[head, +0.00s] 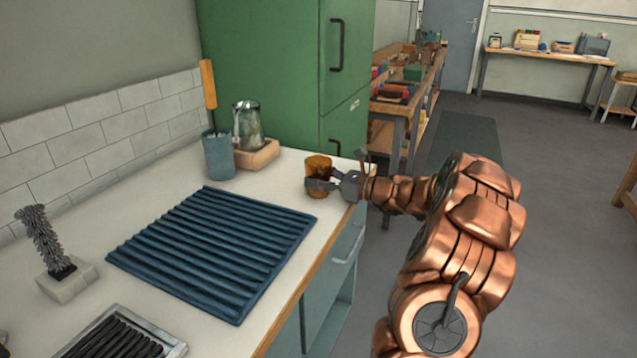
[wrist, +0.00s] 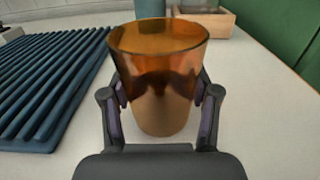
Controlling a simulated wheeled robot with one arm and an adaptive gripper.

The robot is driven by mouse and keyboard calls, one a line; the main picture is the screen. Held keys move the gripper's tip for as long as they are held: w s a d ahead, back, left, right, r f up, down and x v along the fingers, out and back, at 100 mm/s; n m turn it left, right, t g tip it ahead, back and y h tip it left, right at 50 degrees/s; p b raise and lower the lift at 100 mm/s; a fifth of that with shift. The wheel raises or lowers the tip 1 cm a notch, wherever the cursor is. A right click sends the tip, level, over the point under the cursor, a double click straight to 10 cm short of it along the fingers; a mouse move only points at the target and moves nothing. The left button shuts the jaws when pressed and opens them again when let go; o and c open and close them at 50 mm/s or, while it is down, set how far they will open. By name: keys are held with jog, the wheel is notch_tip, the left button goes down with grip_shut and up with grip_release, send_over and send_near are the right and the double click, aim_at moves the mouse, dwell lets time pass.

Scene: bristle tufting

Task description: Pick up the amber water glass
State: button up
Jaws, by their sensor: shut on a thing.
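The amber water glass (head: 318,172) stands upright near the right end of the white counter, close to its front edge. It fills the middle of the wrist view (wrist: 158,85), with an open rim at the top. My gripper (head: 322,184) reaches in from the right, and its fingers sit on both sides of the glass. In the wrist view my gripper's fingers (wrist: 160,98) press on the glass's lower half. I cannot tell any gap between the glass's base and the counter.
A blue ribbed drying mat (head: 212,250) lies left of the glass. A green cabinet (head: 265,75) rises at the back. A brush (head: 42,240) stands at far left.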

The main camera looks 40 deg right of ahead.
aim_at(330, 167)
jog(key=shift+c, duration=0.4)
jog(key=shift+r, duration=0.15)
jog(key=shift+r+p, duration=0.45)
jog(key=shift+r, duration=1)
jog(key=shift+s+r, duration=0.15)
jog(key=shift+r, duration=0.15)
jog(key=s+a, duration=0.2)
jog(key=s, duration=0.5)
jog(key=s+a+r+p, duration=0.1)
jog(key=s+a, duration=0.2)
jog(key=s, duration=0.4)
jog(key=shift+s, duration=0.35)
jog(key=shift+s+r, duration=0.1)
jog(key=shift+s, duration=0.1)
